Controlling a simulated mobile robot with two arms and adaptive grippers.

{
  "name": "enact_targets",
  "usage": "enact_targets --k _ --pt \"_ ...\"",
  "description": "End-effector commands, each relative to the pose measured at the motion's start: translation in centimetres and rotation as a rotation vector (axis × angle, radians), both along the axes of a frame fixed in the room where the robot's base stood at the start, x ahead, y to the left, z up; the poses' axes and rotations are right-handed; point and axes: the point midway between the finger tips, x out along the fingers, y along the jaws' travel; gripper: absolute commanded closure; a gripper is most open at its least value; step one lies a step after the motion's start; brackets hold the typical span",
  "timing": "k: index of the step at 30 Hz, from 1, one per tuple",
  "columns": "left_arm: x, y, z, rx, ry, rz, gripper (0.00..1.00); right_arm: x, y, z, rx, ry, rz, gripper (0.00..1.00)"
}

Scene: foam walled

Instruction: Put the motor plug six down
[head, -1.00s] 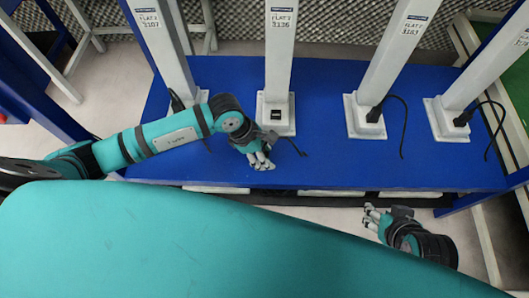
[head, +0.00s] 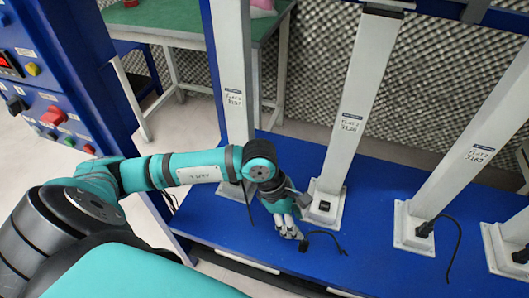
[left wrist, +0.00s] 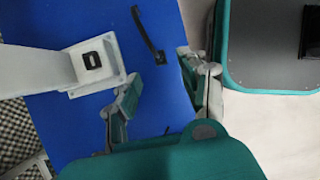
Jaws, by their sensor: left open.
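A black plug (head: 303,245) with a short cable (head: 330,238) lies on the blue bench top (head: 375,255). The cable and its dark end (left wrist: 160,57) also show in the left wrist view. My left gripper (head: 292,233) is open, low over the bench, with its fingertips close to the plug. In the left wrist view the fingers (left wrist: 163,88) stand apart, and nothing shows clamped between them. Whether a finger touches the plug cannot be told. My right gripper is out of view.
A white post base (head: 322,210) with a black socket (head: 325,206) stands beside the gripper. Other white posts have plugs with hanging cables (head: 455,240). A blue control panel (head: 60,100) stands at the left, a green table (head: 180,20) behind.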

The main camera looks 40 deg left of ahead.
Motion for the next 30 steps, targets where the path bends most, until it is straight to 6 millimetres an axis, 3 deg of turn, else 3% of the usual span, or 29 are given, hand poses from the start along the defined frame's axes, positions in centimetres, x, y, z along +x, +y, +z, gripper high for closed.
enact_targets --k 2,5,7,10,13,16,19,22,23,25,27,30 --pt "-0.7 -3.0 0.9 -0.127 0.014 0.01 0.56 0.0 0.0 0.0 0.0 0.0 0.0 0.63" --pt "-1.7 -9.0 4.5 -0.441 0.058 0.073 0.56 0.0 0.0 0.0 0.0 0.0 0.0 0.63" --pt "-2.1 -13.2 9.2 -0.741 0.116 0.168 0.56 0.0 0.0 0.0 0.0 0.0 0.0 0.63" --pt "-0.7 -15.5 16.8 -1.173 0.222 0.379 0.56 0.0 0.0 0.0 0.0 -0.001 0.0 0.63" --pt "2.3 -13.4 22.6 -1.561 0.35 0.661 0.56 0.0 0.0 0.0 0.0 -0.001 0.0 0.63" --pt "5.8 -8.2 24.6 -1.889 0.495 1.02 0.56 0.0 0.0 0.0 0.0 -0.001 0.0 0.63" --pt "8.1 -1.8 22.1 -2.133 0.648 1.45 0.56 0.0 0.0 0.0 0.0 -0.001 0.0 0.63" --pt "7.9 3.7 15.9 -2.259 0.797 1.957 0.56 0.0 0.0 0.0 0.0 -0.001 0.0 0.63" --pt "7.2 5.0 13.7 2.161 -0.802 -2.02 0.56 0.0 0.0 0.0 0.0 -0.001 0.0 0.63" --pt "4.4 6.9 8.3 1.785 -0.749 -2.017 0.56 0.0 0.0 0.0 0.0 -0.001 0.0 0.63" --pt "0.6 7.6 3.7 1.453 -0.699 -2.001 0.56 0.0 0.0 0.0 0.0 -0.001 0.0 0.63" --pt "-5.1 7.2 -0.8 1.076 -0.638 -1.972 0.56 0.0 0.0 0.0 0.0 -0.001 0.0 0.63"
